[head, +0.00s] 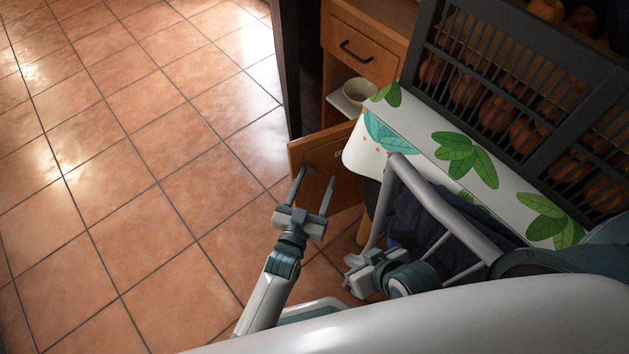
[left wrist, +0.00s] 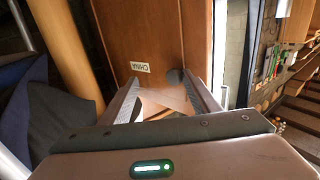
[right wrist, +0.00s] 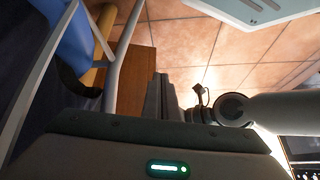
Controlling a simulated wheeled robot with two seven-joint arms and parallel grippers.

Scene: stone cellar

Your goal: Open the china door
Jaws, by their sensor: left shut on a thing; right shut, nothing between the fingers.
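The china door (head: 310,155) is a brown wooden cabinet door. In the head view it stands swung out from the cabinet. The left wrist view shows its face (left wrist: 140,30) with a CHINA label (left wrist: 140,67) and a dark round knob (left wrist: 175,75) by the fingertips. My left gripper (head: 318,175) is at this face, shut on part of the door; its exact grip is hard to see. My right gripper (head: 350,262) is shut and empty, lower and right of the left one. It also shows in the right wrist view (right wrist: 160,90).
A pale bowl (head: 360,92) stands inside the cabinet, below a drawer (head: 358,45) with a dark handle. A leaf-patterned surface (head: 420,125) and a dark slatted crate (head: 500,60) stand right of the door. The tiled floor (head: 120,150) on the left is clear.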

